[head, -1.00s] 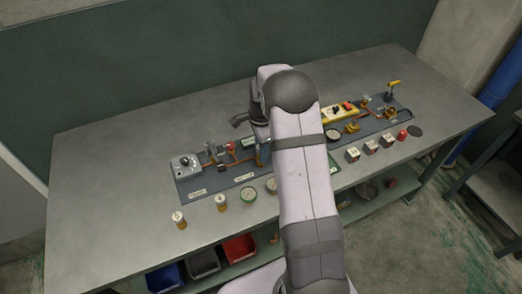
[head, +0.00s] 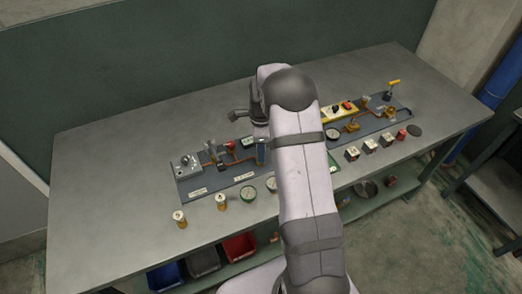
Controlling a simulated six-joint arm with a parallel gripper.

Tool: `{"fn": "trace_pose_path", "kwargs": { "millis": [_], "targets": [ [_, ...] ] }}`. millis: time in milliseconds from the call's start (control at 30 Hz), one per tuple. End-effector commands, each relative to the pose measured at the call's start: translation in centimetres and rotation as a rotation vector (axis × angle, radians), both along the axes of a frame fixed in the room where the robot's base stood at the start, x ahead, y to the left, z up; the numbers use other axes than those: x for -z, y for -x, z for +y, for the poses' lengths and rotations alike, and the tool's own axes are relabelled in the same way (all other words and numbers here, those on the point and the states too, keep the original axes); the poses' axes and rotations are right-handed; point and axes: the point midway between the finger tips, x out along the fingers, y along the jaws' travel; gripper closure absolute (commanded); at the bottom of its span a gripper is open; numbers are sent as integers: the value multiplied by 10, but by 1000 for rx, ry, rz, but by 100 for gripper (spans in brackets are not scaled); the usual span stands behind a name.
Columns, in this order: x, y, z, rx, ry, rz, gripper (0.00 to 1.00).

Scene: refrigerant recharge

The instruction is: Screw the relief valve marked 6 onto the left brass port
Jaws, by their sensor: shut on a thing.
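My gripper (head: 240,115) is partly hidden by my own arm above the middle of the bench. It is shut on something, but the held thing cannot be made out. Two small brass cylinders with pale tops, which look like valves, stand upright on the bench's front left: one (head: 180,219) and another (head: 221,202). Their markings are too small to read, so I cannot tell which is marked 6. Copper pipework (head: 232,157) runs on the left part of the dark board (head: 215,183). The left brass port cannot be told apart, and my arm covers the board's middle.
Round gauges (head: 248,192) lie at the board's front edge. A grey dial box (head: 186,166) and a red knob (head: 230,145) are on the left. Small boxes (head: 370,145) and a black disc (head: 414,130) are at right. The bench's back left (head: 130,140) is clear.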

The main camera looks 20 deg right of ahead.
Motion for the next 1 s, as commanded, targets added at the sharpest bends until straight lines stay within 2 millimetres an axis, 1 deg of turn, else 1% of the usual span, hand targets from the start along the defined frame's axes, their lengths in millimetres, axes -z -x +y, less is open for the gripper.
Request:
{"fn": "trace_pose_path", "kwargs": {
  "millis": [167, 400, 500, 867, 1000],
  "targets": [
    [0, 0, 0, 31, 0, 1, 97],
    [1, 1, 0, 233, -1, 2, 97],
    [1, 1, 0, 286, -1, 2, 97],
    [2, 1, 1, 310, 0, 3, 97],
    [2, 2, 1, 399, -1, 4, 97]
  ]
}}
